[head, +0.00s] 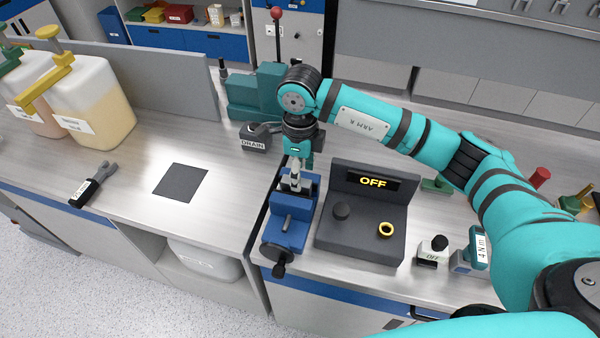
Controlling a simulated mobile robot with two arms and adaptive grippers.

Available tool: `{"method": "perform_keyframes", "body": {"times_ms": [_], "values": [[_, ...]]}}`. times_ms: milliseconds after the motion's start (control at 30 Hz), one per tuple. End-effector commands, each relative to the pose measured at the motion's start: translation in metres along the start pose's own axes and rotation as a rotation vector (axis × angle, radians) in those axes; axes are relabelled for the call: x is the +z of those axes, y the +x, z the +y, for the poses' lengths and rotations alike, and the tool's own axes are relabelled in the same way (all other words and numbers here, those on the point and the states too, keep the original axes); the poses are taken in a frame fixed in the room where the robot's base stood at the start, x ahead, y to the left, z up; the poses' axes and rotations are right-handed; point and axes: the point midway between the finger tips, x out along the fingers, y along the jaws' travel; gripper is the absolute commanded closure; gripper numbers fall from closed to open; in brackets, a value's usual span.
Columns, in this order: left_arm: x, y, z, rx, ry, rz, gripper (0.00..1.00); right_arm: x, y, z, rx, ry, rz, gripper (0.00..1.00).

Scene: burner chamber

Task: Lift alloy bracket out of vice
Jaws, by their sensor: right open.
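The blue vice (289,229) stands on the bench near the middle, its dark handle toward the front edge. A small pale metal piece, seemingly the alloy bracket (296,183), shows at the top of the vice between its jaws. My right gripper (297,168) points down just above the vice, at the bracket. It is open. Its fingers are small here and partly overlap the bracket, so I cannot tell whether they touch it. My left gripper is out of view.
A dark control box (362,225) reading OFF stands right of the vice. A DRAIN block (254,138) and a teal machine (258,92) are behind. A dark square mat (181,181) lies bare on the left bench, between a black tool (93,186) and free bench.

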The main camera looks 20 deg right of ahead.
Motion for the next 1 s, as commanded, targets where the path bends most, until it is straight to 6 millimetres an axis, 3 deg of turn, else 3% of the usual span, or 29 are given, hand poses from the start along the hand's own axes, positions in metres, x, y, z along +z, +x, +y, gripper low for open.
{"method": "perform_keyframes", "body": {"times_ms": [233,567,900,1000], "values": [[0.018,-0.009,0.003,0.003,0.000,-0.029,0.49,0.000,0.025,0.000,0.002,0.001,0.001,0.48],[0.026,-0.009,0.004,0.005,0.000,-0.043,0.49,0.000,0.028,0.000,0.000,0.000,-0.001,0.48],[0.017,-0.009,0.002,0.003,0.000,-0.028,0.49,0.000,0.028,0.000,0.000,0.001,-0.001,0.91],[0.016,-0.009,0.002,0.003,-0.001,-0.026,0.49,0.000,0.028,0.000,0.000,0.001,-0.001,1.00]]}}
